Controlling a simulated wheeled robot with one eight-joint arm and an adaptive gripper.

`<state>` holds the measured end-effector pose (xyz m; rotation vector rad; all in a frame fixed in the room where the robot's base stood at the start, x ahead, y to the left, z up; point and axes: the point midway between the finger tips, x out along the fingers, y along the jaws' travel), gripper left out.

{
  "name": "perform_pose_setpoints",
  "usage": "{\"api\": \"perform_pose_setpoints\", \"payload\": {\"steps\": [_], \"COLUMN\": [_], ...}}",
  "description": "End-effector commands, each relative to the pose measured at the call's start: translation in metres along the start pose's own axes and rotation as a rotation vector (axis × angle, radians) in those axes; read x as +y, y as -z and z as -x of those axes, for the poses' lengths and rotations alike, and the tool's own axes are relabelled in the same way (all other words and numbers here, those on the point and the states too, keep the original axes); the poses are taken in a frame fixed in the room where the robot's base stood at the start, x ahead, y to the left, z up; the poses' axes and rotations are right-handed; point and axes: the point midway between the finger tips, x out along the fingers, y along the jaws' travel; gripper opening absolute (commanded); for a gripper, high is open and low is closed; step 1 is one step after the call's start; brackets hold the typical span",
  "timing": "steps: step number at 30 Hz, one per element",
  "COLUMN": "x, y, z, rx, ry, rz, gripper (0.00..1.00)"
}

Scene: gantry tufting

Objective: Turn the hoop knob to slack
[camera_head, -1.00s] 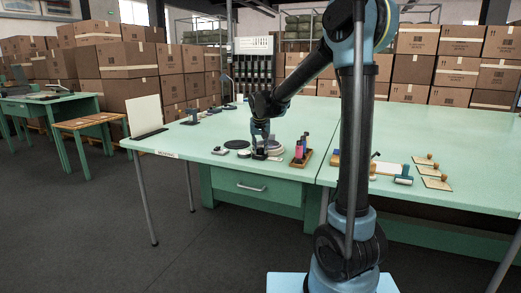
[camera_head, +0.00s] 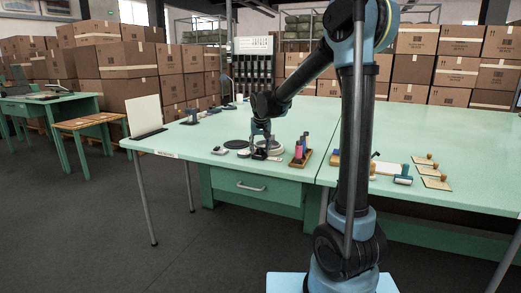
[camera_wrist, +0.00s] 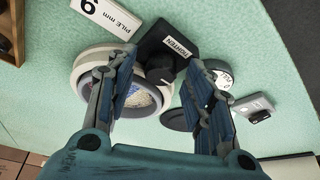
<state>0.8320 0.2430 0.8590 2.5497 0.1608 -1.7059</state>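The hoop (camera_wrist: 82,72) is a pale ring around patterned cloth, lying on the green table, partly hidden by my left finger in the wrist view. A black block (camera_wrist: 178,38) marked "TIGHTEN" sits at its edge, with a dark round knob (camera_wrist: 160,69) on it. My gripper (camera_wrist: 162,60) is open, its two blue-padded fingers on either side of the knob in the picture. I see no clear contact with the knob. In the head view my gripper (camera_head: 261,146) points down over the hoop (camera_head: 276,146); the knob is too small to make out there.
A white "PILE mm" plate (camera_wrist: 104,17), a round labelled disc (camera_wrist: 218,74), a dark disc (camera_wrist: 177,119) and a small grey device (camera_wrist: 254,107) lie close by. A wooden holder with bottles (camera_head: 300,156) stands right of the hoop.

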Motion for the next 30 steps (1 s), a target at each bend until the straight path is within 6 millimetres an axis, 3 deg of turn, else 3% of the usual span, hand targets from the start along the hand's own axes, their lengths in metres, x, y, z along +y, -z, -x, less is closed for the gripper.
{"api": "perform_pose_setpoints", "payload": {"steps": [8,24,30], "x": [0.000,0.000,0.000], "y": [0.000,0.000,0.000], "z": [0.008,0.096,0.114], "rx": [0.000,-0.001,-0.001], "ry": [0.000,0.000,0.000], "rz": [0.000,0.000,0.000], "gripper": [0.48,0.48,0.48]}}
